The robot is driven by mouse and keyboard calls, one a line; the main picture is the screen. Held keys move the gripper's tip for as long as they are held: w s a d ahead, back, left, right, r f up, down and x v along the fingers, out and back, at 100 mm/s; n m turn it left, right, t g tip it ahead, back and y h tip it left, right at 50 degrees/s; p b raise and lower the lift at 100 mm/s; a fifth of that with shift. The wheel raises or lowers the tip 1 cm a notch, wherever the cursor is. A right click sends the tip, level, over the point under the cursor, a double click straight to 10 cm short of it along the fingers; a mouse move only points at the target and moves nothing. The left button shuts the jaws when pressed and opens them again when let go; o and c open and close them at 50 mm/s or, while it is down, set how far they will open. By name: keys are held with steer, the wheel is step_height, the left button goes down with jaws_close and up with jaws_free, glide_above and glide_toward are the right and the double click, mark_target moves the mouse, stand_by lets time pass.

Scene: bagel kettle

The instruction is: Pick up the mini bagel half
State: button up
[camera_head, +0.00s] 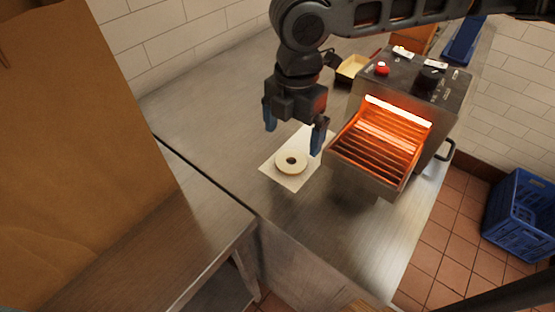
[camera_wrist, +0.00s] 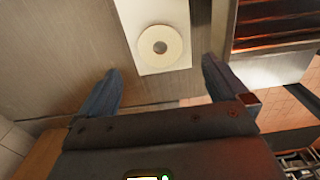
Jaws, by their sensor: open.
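The mini bagel half (camera_head: 291,162) is a pale ring with a dark centre hole. It lies flat on a white sheet (camera_head: 290,183) on the steel counter. In the wrist view the bagel half (camera_wrist: 160,58) lies on the sheet (camera_wrist: 148,13), ahead of the fingertips and roughly centred between them. My gripper (camera_head: 293,134) has two blue fingers and is open and empty. It hangs above the counter, just behind the bagel half in the head view. In the wrist view my gripper (camera_wrist: 162,75) has its fingers wide apart, with nothing between them.
A glowing conveyor toaster (camera_head: 385,145) stands close to the right of the sheet, its wire rack sloping toward it. A yellow tray (camera_head: 352,68) sits behind. A blue crate (camera_head: 519,215) is on the tiled floor. The counter (camera_head: 205,118) left of the sheet is clear.

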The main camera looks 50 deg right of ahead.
mark_target(291, 155)
step_height(291, 155, down, 7)
steer(key=shift+f+p, duration=0.2)
steer(key=shift+p, duration=0.1)
steer(key=shift+c, duration=0.2)
steer(key=c, duration=1)
steer(key=shift+c, duration=0.2)
steer(key=shift+r, duration=0.15)
step_height(291, 155, up, 10)
steer(key=b, duration=0.1)
steer(key=shift+d, duration=0.1)
